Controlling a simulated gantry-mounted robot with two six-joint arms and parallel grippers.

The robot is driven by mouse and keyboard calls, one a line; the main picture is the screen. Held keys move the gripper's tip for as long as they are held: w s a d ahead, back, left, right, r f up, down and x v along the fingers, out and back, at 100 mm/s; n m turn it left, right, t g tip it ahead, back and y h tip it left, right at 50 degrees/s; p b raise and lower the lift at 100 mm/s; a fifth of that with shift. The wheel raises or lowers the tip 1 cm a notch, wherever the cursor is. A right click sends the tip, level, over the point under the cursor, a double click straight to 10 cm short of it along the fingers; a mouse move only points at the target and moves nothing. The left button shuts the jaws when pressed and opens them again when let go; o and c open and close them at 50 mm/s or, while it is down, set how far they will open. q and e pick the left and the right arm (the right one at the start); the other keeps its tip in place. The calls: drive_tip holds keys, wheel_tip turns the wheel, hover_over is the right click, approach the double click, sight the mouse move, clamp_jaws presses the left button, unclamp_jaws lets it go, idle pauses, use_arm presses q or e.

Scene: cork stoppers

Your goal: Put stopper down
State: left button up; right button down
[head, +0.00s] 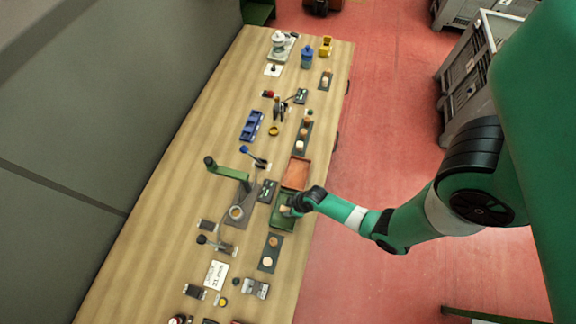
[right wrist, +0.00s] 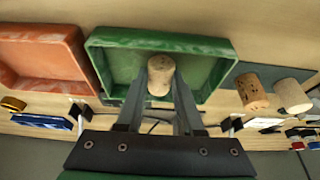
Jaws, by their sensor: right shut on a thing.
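My right gripper (head: 290,209) is at the green tray (head: 277,222) on the long wooden table. In the right wrist view my gripper (right wrist: 160,95) is shut on a tan cork stopper (right wrist: 161,70). The stopper is in front of the inside of the green tray (right wrist: 215,45), within its rim as seen there. I cannot tell whether it touches the tray floor. In the head view the stopper (head: 284,210) shows as a small pale spot at the fingertips. My left gripper is not in view.
A reddish-orange tray (head: 296,173) adjoins the green one. Two more corks (right wrist: 252,93) (right wrist: 292,96) stand on a dark mat (head: 270,254) on the other side. A grey plate with a small cup (head: 237,212) and a green-armed fixture (head: 225,170) are to the left.

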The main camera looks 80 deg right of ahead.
drive_tip(key=shift+f, duration=0.25)
drive_tip(key=c, duration=0.5)
unclamp_jaws()
drive_tip(key=shift+r, duration=0.1)
drive_tip(key=shift+c, duration=0.2)
drive_tip(key=p+v, duration=0.7)
drive_tip(key=v, duration=0.5)
